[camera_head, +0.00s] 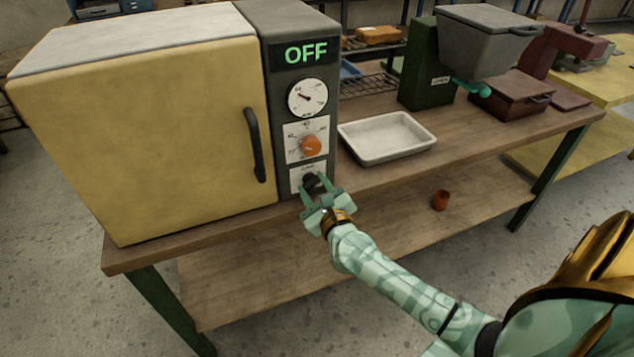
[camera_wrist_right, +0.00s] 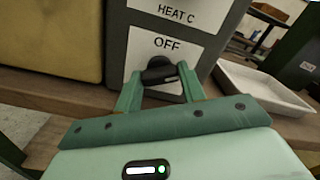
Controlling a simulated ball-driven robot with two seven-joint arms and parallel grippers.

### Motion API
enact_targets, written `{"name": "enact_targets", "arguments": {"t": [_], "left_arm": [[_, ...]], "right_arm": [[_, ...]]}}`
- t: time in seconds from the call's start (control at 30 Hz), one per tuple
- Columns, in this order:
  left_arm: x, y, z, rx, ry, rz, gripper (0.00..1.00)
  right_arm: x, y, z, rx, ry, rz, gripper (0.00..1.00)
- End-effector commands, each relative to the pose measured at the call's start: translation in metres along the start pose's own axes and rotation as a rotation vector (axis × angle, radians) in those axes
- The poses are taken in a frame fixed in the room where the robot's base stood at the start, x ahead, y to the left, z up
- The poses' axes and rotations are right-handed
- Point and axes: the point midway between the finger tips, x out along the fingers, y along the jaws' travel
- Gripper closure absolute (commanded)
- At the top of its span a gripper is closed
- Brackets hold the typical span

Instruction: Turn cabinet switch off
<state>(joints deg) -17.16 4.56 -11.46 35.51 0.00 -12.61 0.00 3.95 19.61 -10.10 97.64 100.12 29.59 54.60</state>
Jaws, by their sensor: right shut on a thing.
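The yellow cabinet (camera_head: 150,120) stands on the wooden bench, with a grey control panel on its right side. The panel's display (camera_head: 306,54) reads OFF in green. The black switch knob (camera_head: 312,182) is low on the panel; in the right wrist view the knob (camera_wrist_right: 160,72) sits below the word OFF. My right gripper (camera_head: 318,190) is at the knob, and in the wrist view its fingers (camera_wrist_right: 158,85) stand on either side of it, shut on it. My left gripper is not in view.
Above the switch are an orange dial (camera_head: 312,146) and a round gauge (camera_head: 308,98). A white tray (camera_head: 386,138) lies right of the cabinet on the bench. A green and grey machine (camera_head: 425,70) stands behind it. A small orange-brown pot (camera_head: 440,201) is on the lower shelf.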

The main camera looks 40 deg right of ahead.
Motion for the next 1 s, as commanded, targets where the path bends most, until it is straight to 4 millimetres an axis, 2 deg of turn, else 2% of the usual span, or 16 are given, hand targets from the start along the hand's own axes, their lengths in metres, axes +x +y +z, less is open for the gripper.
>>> {"name": "enact_targets", "arguments": {"t": [0.03, 0.5, 1.0], "left_arm": [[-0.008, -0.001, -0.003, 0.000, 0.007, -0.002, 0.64], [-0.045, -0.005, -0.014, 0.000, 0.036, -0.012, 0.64], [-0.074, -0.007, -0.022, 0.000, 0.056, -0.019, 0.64]], "right_arm": [[0.000, -0.002, 0.005, -0.044, -0.002, 0.000, 0.83], [0.000, -0.001, 0.004, -0.491, -0.001, 0.001, 0.83], [-0.001, 0.000, 0.002, -0.903, 0.000, 0.002, 0.83]]}}
